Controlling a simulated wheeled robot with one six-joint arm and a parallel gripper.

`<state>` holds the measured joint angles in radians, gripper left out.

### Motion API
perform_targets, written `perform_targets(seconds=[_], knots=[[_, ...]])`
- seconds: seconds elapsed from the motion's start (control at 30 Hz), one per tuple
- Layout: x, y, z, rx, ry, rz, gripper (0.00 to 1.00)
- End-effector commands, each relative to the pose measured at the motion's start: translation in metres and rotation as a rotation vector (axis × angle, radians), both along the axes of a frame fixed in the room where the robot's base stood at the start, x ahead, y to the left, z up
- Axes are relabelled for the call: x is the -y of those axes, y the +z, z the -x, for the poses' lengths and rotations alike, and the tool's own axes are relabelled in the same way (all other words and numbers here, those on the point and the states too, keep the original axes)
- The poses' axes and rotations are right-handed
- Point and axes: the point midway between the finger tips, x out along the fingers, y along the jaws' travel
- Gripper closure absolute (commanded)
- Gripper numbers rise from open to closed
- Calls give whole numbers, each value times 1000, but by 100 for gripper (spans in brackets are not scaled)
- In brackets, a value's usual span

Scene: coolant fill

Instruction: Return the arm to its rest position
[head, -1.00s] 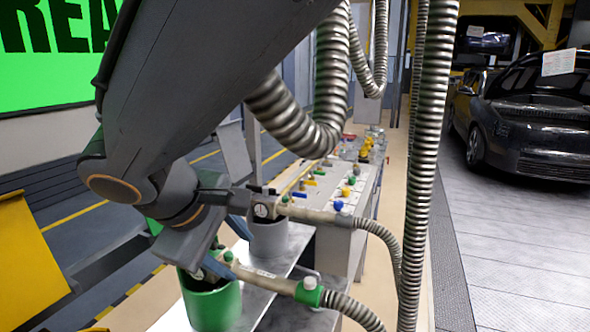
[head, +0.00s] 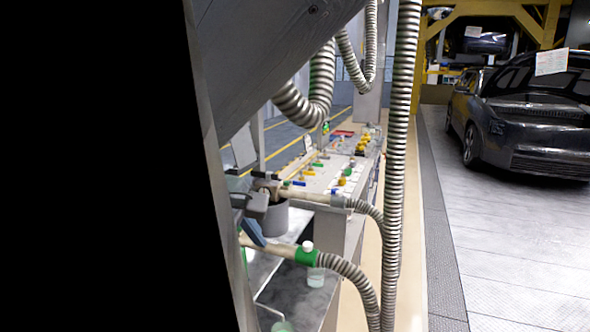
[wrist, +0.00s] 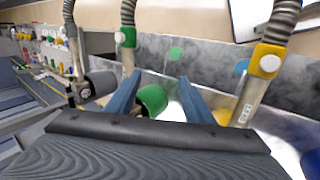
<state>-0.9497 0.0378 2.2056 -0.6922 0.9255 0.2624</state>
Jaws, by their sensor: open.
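My gripper (wrist: 160,78) shows in the wrist view with its two blue fingers apart and nothing held between them. A green holder (wrist: 152,99) sits just beyond and between the fingers. A green-collared nozzle (wrist: 126,38) stands behind the left finger; whether it sits in the green holder is hidden. In the head view this green-collared nozzle (head: 307,256) lies beside a blue part of my gripper (head: 252,232); I cannot tell if they touch. My arm (head: 262,50) crosses the upper left of the head view.
A grey holder (head: 273,219) with a grey-collared nozzle (head: 338,201) is close by. A yellow-collared nozzle (wrist: 267,61) is right of my fingers. Ribbed hoses (head: 402,120) hang nearby. A dark car (head: 525,115) stands right, beyond clear floor (head: 500,240). Black hides the head view's left.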

Motion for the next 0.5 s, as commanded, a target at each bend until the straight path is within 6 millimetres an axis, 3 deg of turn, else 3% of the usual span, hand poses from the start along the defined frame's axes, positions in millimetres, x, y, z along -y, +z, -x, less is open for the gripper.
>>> perform_targets(seconds=[0.27,0.5], knots=[[40,-37,-11,-71,-113,-37,52],[95,-86,-18,-156,-283,-108,52]])
